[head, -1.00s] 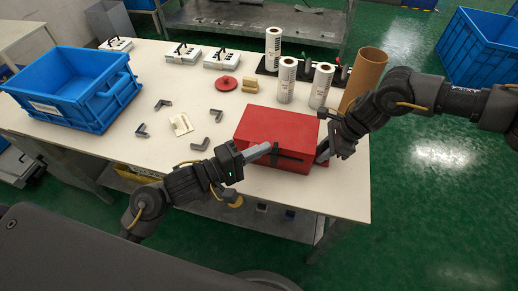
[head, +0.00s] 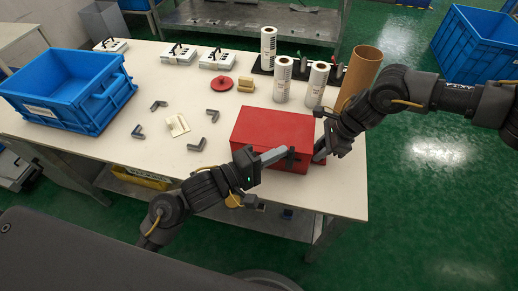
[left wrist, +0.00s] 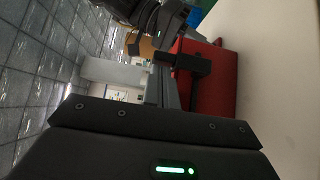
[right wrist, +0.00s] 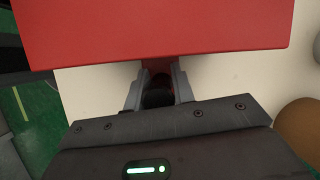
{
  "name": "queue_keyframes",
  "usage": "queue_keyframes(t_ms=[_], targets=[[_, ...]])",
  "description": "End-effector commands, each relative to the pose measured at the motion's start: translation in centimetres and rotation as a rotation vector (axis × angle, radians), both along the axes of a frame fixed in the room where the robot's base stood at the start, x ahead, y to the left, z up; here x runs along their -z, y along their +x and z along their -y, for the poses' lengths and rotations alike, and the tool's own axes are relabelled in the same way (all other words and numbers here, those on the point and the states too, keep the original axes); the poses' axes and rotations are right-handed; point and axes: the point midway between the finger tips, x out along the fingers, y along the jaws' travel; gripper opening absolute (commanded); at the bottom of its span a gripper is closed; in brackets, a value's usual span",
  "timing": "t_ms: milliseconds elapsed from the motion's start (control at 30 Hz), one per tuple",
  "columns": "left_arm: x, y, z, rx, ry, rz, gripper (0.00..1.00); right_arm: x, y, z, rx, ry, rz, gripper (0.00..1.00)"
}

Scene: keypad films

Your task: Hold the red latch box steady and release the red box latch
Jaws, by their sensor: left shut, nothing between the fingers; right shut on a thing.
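The red latch box (head: 272,127) stands near the front right edge of the table. A dark latch piece (head: 291,159) is on its front face; it also shows in the left wrist view (left wrist: 186,62). My left gripper (head: 286,153) is shut and empty, its fingertips against or very close to the latch piece. My right gripper (head: 320,153) is at the box's right side. In the right wrist view it is shut on a dark part (right wrist: 158,92) at the side of the red box (right wrist: 160,30). The fingers hide much of that part.
A blue crate (head: 35,112) stands at the table's left. Label rolls (head: 283,80) and a brown tube (head: 362,70) stand behind the box. Grey brackets (head: 198,145), a cream part (head: 176,125) and a red disc (head: 221,83) lie left of it.

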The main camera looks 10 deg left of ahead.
Motion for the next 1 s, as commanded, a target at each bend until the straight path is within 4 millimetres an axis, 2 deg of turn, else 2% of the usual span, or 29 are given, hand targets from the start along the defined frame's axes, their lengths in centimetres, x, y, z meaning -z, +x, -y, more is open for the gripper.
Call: queue_keyframes(t_ms=[167, 267, 600, 800, 1000], targets=[[0.1, 0.0, -2.0, -0.002, 0.007, 0.001, 0.0, 0.0, 0.0, -0.1, -0.001, 0.002, 0.0, 0.01], [0.1, 0.0, -4.1, -0.001, 0.008, 0.001, 0.0, 0.0, 0.0, 0.0, 0.0, 0.002, 0.0, 0.01], [0.1, -5.1, -9.0, 0.0, 0.004, -0.004, 0.0, 0.0, 0.0, 0.0, 0.0, 0.001, 0.001, 0.01], [0.1, -6.7, -10.6, -0.001, 0.001, -0.003, 0.0, 0.0, 0.0, 0.0, 0.0, 0.001, 0.001, 0.01], [0.0, -7.1, -11.0, 0.0, 0.001, -0.001, 0.0, 0.0, 0.1, 0.0, 0.001, 0.0, 0.001, 0.01]])
